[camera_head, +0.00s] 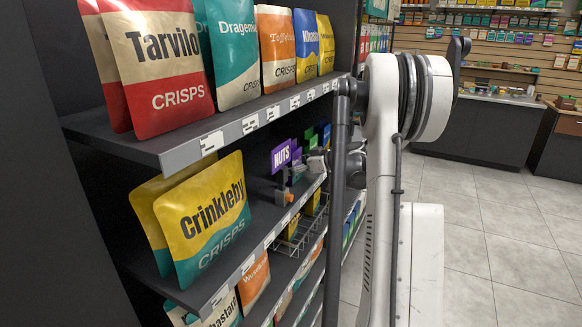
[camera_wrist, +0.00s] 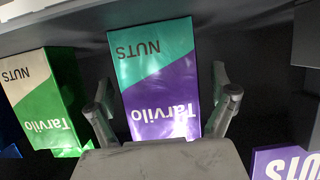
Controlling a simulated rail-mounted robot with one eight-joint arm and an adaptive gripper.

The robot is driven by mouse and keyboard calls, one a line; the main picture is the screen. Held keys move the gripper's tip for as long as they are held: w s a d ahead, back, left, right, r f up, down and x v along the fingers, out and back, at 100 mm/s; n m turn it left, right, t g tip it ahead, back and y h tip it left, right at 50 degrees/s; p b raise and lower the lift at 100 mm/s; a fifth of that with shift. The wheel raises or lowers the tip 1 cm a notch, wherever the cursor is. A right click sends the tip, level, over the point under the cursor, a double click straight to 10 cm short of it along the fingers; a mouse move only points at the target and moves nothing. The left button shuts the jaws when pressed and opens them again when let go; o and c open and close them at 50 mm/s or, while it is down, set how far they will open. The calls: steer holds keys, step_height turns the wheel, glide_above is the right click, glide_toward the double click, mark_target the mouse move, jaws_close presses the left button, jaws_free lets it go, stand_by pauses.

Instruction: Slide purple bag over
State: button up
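In the wrist view, a teal and purple Tarvilo NUTS bag (camera_wrist: 155,70) stands upside down in the picture, between the two spread fingers of my gripper (camera_wrist: 162,84). The fingers are open, one at each side of the bag, with a visible gap at the left. I cannot tell how deep the bag sits between them. Another purple NUTS piece (camera_wrist: 290,163) shows at the lower right, cut off by the edge. In the head view, a small purple NUTS bag (camera_head: 281,156) is on the middle shelf, and my gripper is small and partly hidden there.
A green and white NUTS bag (camera_wrist: 45,100) stands left of the teal and purple bag in the wrist view. In the head view, yellow Crinkleby crisps (camera_head: 205,220) stand nearer on the same shelf. The upper shelf edge (camera_head: 245,125) runs above. A wire basket (camera_head: 298,235) is below.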

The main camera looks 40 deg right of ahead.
steer(key=v, duration=1.2)
steer(key=shift+a, duration=0.1)
stand_by(0.5)
